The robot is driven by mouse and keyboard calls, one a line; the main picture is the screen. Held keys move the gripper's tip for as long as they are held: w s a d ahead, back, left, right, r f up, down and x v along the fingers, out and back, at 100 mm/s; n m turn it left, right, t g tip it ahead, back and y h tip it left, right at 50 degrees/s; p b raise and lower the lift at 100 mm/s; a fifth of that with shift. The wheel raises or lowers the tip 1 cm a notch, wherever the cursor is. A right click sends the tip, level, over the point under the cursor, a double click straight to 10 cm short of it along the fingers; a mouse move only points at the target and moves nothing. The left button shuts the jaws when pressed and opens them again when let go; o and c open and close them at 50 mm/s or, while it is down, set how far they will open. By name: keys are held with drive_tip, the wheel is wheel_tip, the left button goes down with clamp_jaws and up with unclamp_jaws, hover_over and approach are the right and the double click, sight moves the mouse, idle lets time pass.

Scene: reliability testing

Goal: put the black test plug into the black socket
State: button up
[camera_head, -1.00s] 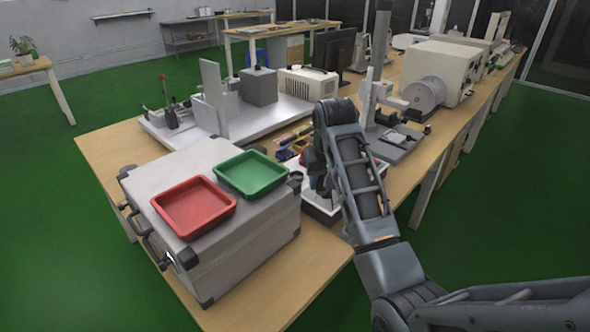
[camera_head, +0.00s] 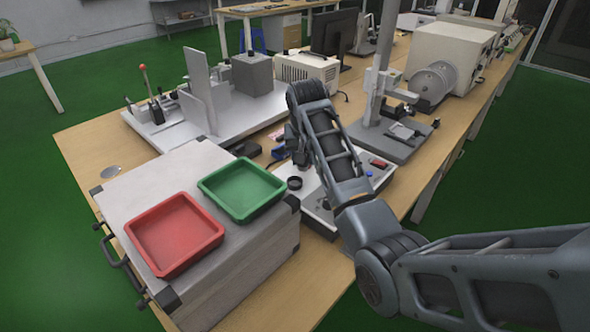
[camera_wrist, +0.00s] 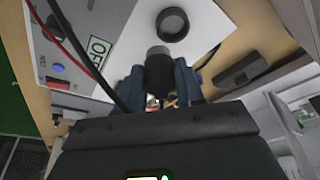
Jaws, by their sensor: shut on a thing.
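My gripper (camera_wrist: 160,88) is shut on the black test plug (camera_wrist: 158,68), a dark cylinder whose end points toward the top of the wrist view. The black socket (camera_wrist: 172,24), a round dark ring, sits on a white panel just beyond the plug's end. A small gap shows between them in the picture; I cannot tell their height difference. In the head view the socket (camera_head: 294,183) is on the left part of the white device (camera_head: 318,205). My gripper (camera_head: 299,157) is behind it there, partly hidden by my arm, and the plug cannot be made out.
The device carries a red switch (camera_wrist: 68,85), a blue button and an "OFF" label; red and black cables cross beside my gripper. A grey case (camera_head: 240,265) with red (camera_head: 172,270) and green (camera_head: 285,196) trays stands left of it. A grey stand (camera_head: 405,150) is right.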

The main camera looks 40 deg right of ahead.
drive_tip(key=shift+w+a+f, duration=0.75)
drive_tip(key=shift+w, duration=0.1)
drive_tip(key=shift+f+p, duration=0.35)
drive_tip(key=shift+f, duration=1.6)
drive_tip(key=o, duration=1.1)
drive_tip(key=shift+r, duration=0.1)
drive_tip(key=v, duration=1.2)
